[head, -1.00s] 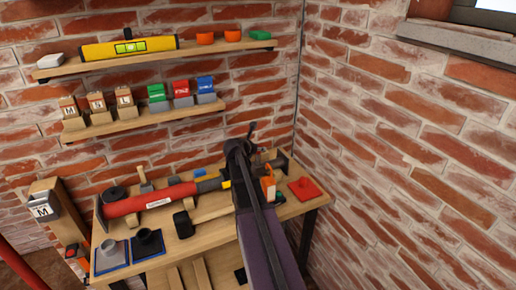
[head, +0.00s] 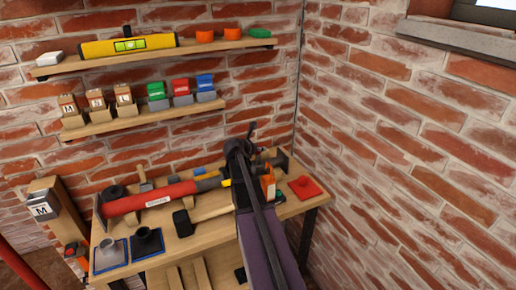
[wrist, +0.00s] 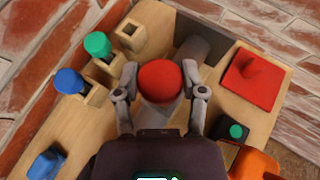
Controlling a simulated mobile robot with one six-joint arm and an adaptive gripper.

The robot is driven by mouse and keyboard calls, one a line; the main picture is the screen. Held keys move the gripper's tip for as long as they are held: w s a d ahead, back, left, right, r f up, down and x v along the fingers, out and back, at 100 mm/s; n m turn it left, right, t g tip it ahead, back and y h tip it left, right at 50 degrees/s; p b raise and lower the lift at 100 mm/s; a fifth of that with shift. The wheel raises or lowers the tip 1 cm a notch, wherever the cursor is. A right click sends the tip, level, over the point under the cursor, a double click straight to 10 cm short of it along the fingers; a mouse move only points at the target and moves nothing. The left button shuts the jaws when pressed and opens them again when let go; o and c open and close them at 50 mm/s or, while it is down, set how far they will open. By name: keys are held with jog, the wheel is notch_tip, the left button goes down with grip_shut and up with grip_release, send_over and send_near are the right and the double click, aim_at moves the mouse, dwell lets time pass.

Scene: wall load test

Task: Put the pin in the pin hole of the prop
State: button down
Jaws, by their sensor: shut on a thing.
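My gripper (wrist: 162,94) is shut on a pin with a round red head (wrist: 160,80) in the wrist view. The pin's shaft is hidden below the head. The prop lies along the bench in the head view, with a red outer tube (head: 150,198) and a grey inner tube (head: 208,184). In the wrist view the grey tube (wrist: 196,52) runs behind and below the red head, towards a dark end plate (wrist: 215,40). The pin hole is hidden, so I cannot tell whether the pin touches or enters it. My arm hides the gripper in the head view.
Wooden holders with a green pin (wrist: 97,44) and a blue pin (wrist: 69,81) stand left of the gripper, beside an empty holder (wrist: 130,34). A red plate with a knob (wrist: 252,80) lies right. A mallet (head: 183,222) lies on the bench; brick walls stand close behind.

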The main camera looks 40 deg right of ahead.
jog(key=shift+f+b, duration=0.4)
jog(key=shift+f, duration=0.15)
jog(key=shift+a, duration=0.1)
jog(key=shift+c, duration=0.4)
grip_release()
jog(key=shift+o, duration=0.4)
jog(key=shift+r, duration=0.15)
jog(key=shift+r+p, duration=3.9)
jog(key=shift+p, duration=0.15)
